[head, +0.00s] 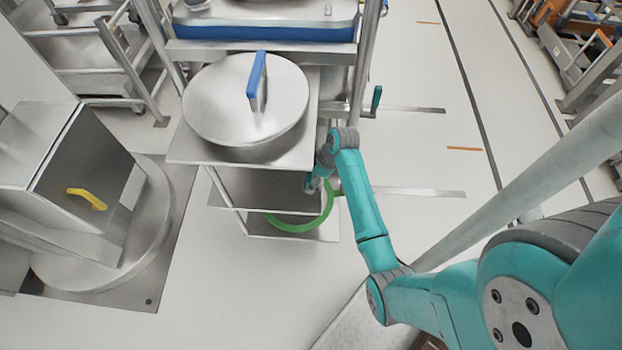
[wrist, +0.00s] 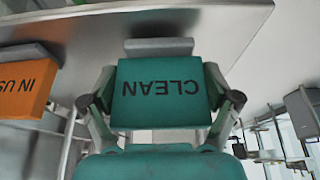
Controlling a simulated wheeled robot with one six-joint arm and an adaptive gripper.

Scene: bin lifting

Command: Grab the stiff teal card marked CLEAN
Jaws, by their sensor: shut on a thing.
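The teal card (wrist: 160,112) fills the middle of the wrist view, with CLEAN on it upside down. My gripper (wrist: 160,80) has one finger at each side of the card and is shut on it. A grey block (wrist: 158,47) sits right against the card's far edge, by a metal shelf (wrist: 235,25). I cannot tell whether the card is still fixed to this block. In the head view my gripper (head: 316,183) is under the cart's top plate, partly hidden by my arm, and the card cannot be made out there.
An orange card (wrist: 25,88) with partly cut-off lettering hangs at the left of the wrist view. In the head view, a round lid (head: 215,105) with a blue handle (head: 257,80) lies on the cart's top plate (head: 190,150). A green ring (head: 300,225) lies low in the cart. Floor right of it is clear.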

